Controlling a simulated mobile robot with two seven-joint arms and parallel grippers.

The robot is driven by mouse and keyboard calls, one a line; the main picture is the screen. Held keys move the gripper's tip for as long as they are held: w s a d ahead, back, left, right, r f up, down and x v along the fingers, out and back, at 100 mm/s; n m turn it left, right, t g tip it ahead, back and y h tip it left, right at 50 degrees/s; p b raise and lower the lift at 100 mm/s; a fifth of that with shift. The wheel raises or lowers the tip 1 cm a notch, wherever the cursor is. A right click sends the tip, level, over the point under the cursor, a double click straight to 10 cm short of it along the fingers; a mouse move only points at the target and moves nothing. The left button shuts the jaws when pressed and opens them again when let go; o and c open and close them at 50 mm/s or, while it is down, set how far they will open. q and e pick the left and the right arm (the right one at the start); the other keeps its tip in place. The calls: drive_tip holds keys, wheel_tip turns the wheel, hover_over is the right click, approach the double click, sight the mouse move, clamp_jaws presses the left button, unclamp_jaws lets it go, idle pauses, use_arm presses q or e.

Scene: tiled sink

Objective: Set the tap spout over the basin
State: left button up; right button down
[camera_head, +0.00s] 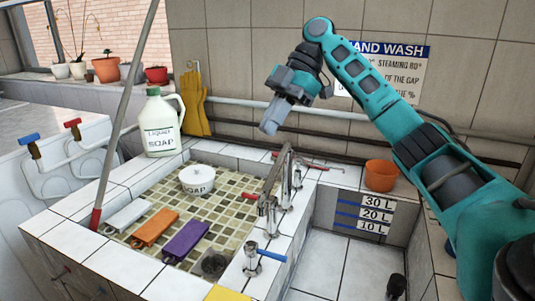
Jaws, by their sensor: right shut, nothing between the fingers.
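The metal tap (268,205) stands on the right rim of the tiled basin (225,173). Its spout (275,172) shows as a slanting metal bar near the basin's right edge. I cannot tell exactly how far it reaches over the basin. My right gripper (269,128) is shut and empty, pointing down above and behind the spout, apart from it in the picture. My right arm comes in from the right. My left gripper is not in view.
A soap jug (161,125) stands on the back left rim. A slanting grey pole (124,110) crosses the left side. An orange bowl (381,175) sits at right.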

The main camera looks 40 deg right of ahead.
sight(277, 172)
wheel_tip(277, 172, down, 10)
drive_tip(key=w+m+t+h+p, duration=0.2)
drive_tip(key=m+h, duration=0.3)
drive_tip(key=m, duration=0.6)
drive_tip(key=shift+d+t, duration=0.25)
drive_tip(key=shift+t, duration=0.05)
drive_tip(key=shift+r, duration=0.1)
